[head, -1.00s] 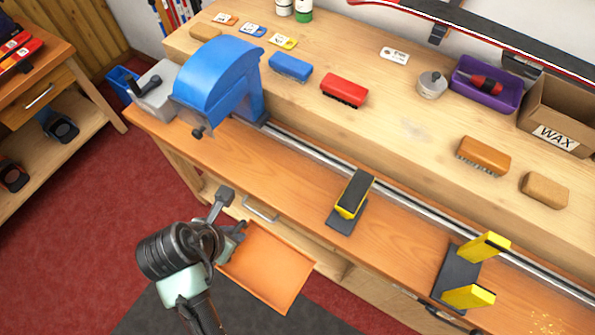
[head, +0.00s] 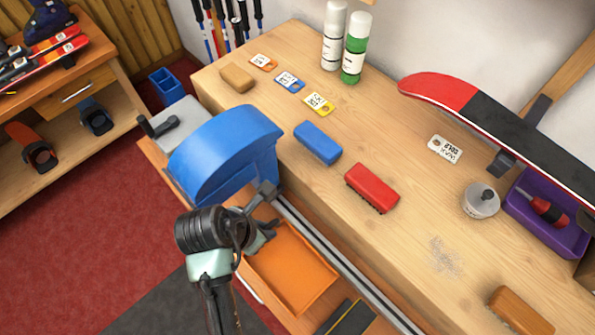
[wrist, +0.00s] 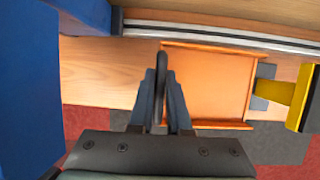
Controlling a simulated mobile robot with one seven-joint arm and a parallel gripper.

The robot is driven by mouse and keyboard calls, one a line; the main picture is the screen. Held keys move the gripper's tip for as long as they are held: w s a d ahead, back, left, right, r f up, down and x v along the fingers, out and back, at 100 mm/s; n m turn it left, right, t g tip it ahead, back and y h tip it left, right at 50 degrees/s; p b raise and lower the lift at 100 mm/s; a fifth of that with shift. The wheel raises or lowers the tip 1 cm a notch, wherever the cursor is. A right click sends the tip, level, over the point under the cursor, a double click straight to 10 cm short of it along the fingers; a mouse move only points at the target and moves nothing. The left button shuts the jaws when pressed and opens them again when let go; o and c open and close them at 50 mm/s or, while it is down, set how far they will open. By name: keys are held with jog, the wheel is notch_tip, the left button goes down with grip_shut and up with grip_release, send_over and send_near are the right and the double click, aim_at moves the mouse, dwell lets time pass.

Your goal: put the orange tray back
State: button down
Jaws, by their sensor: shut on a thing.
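The orange tray (head: 292,268) is a shallow, square tray with a low rim. My gripper (head: 268,228) is at its left side, shut on it. In the wrist view the fingers (wrist: 161,88) close around a dark upright loop at the left edge of the tray (wrist: 212,84). The tray looks level over the lower bench ledge, just in front of the metal rail. Its near edge reaches past the ledge's front edge in the wrist view. I cannot tell whether it touches the ledge.
The metal rail (head: 340,258) runs along the ledge. A yellow and black clamp (wrist: 290,94) is right of the tray.

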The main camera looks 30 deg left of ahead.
aim_at(268, 245)
jog(key=shift+s+r+h+p, duration=0.3)
jog(key=shift+r+p, duration=0.1)
jog(key=shift+p, duration=0.45)
notch_tip(268, 245, down, 10)
jog(key=shift+w+f, duration=0.1)
jog(key=shift+f, duration=0.15)
jog(key=c, duration=0.9)
grip_release()
jog(key=v, duration=1.2)
jog(key=shift+a+p, duration=0.1)
jog(key=shift+p, duration=0.2)
